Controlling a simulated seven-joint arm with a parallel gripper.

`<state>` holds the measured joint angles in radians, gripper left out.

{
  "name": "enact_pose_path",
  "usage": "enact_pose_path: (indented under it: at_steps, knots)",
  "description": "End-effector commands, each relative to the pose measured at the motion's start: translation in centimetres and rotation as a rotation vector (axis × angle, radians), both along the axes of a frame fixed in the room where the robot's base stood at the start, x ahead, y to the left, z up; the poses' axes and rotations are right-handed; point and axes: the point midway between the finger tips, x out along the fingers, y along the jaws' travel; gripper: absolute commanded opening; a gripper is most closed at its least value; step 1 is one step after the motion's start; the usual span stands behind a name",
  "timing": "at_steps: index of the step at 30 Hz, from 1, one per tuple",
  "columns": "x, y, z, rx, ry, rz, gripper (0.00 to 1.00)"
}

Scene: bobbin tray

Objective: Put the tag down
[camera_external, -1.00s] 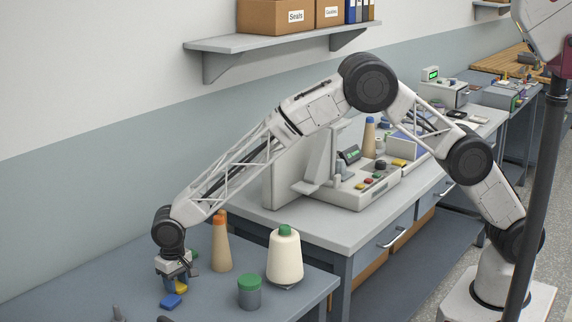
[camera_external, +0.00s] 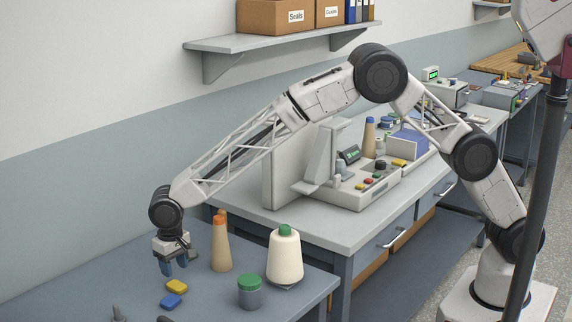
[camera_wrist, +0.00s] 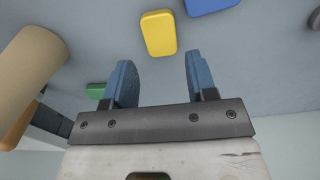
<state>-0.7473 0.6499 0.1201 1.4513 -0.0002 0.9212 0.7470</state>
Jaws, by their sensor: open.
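A yellow tag (camera_external: 176,286) lies flat on the grey-blue table (camera_external: 215,305). A blue tag (camera_external: 171,301) lies just in front of it. My gripper (camera_external: 174,269) is open and empty, a little behind and above the yellow tag, apart from it. In the wrist view, the yellow tag (camera_wrist: 158,33) lies beyond the gap between the blue fingers of my gripper (camera_wrist: 158,78). The blue tag (camera_wrist: 211,4) is cut off by the top edge there. A green piece (camera_wrist: 96,90) shows partly behind the left finger.
A tan cone with an orange top (camera_external: 221,248), a cream bobbin with a green top (camera_external: 285,260) and a grey jar with a green lid (camera_external: 250,292) stand to the right. Dark objects (camera_external: 118,313) show at the front edge of the picture. The table left of my gripper looks clear.

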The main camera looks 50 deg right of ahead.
Motion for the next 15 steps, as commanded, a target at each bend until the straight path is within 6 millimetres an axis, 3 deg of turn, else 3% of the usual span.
enact_pose_path:
  at_steps: [9, 15]
  knots:
    - [0.0, 0.0, 4.8, 0.002, -0.002, 0.000, 0.52]
    - [0.0, 0.0, 6.2, 0.001, -0.001, 0.000, 0.52]
